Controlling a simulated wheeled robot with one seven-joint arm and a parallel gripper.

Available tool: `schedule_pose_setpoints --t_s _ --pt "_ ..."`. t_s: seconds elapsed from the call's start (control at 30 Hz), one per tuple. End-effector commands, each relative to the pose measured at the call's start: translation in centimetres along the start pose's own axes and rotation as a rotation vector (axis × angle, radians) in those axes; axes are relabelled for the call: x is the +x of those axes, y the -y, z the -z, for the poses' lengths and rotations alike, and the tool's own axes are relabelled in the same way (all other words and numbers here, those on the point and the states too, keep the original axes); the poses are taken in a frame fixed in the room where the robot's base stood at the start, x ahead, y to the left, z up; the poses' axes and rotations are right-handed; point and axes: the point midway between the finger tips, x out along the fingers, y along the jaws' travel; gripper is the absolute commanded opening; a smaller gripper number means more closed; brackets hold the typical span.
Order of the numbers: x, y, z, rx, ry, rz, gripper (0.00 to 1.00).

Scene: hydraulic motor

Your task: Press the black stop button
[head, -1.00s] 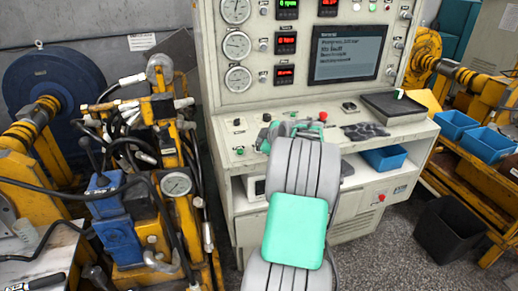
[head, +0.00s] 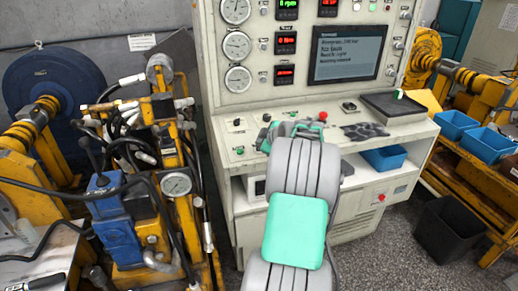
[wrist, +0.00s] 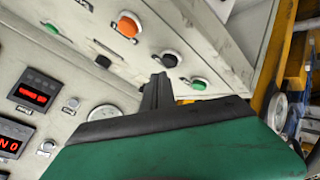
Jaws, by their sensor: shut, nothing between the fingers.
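The black stop button (wrist: 171,60) shows in the wrist view as a round dark cap in a pale ring, between an orange button (wrist: 128,25) and a green button (wrist: 198,84). My gripper (wrist: 158,82) is shut and empty, its narrow black fingertips just beside the black button's rim. I cannot tell whether they touch it. In the head view my grey arm and the green wrist part cover that part of the sloped console (head: 225,140), so the black button is hidden there.
A red button (head: 323,116) stands on the console right of my arm. A black tray (head: 395,106) lies farther right. Gauges (head: 237,46) and a screen (head: 346,52) fill the upright panel. Yellow machinery (head: 165,150) with hoses stands close on the left.

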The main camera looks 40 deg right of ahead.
Motion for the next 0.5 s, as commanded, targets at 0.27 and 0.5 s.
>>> schedule_pose_setpoints --t_s 0.27,0.5 --pt "0.14 0.12 -0.13 0.000 0.000 0.000 0.00" --pt "0.64 0.48 -0.50 0.000 0.000 -0.001 0.00"
